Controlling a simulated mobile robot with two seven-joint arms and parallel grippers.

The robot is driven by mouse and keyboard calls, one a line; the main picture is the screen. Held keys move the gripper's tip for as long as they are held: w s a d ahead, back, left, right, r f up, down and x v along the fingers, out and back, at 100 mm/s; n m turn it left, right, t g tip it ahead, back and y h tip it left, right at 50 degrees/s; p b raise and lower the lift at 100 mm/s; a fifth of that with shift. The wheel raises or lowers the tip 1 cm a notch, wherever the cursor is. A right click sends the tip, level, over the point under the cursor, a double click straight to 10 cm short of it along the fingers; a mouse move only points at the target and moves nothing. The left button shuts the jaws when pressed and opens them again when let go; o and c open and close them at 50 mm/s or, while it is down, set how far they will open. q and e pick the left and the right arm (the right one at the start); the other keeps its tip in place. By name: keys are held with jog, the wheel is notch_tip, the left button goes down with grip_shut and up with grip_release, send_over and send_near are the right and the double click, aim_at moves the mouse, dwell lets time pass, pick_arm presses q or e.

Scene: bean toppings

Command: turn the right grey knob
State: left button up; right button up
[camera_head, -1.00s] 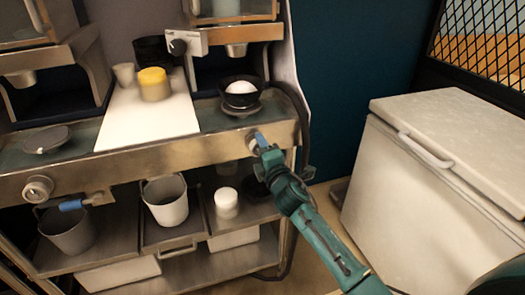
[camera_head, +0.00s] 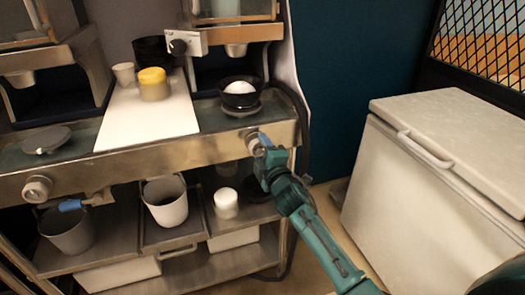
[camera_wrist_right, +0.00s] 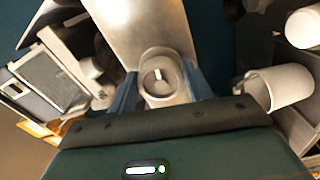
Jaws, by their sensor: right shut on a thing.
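The right grey knob (camera_head: 253,144) is on the metal front panel, below the black bowl on the right. My right gripper (camera_head: 262,143) comes in from the lower right and is at this knob. In the right wrist view, the round knob (camera_wrist_right: 160,82) with a pale mark on its face sits between the two blue-grey fingers of my right gripper (camera_wrist_right: 160,88), which is shut on it. The left grey knob (camera_head: 37,188) sits at the far left of the same panel. My left gripper does not show.
A black bowl (camera_head: 240,94) with a white content stands above the right knob. A yellow-topped jar (camera_head: 153,84) stands on a white board (camera_head: 145,122). Below are a pale bucket (camera_head: 166,206) and a white jar (camera_head: 226,203). A white chest (camera_head: 410,190) stands to the right.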

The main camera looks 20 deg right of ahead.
jog(key=o, duration=0.9)
jog(key=s, duration=1.3)
jog(key=shift+s+d, duration=0.1)
jog(key=shift+d, duration=0.15)
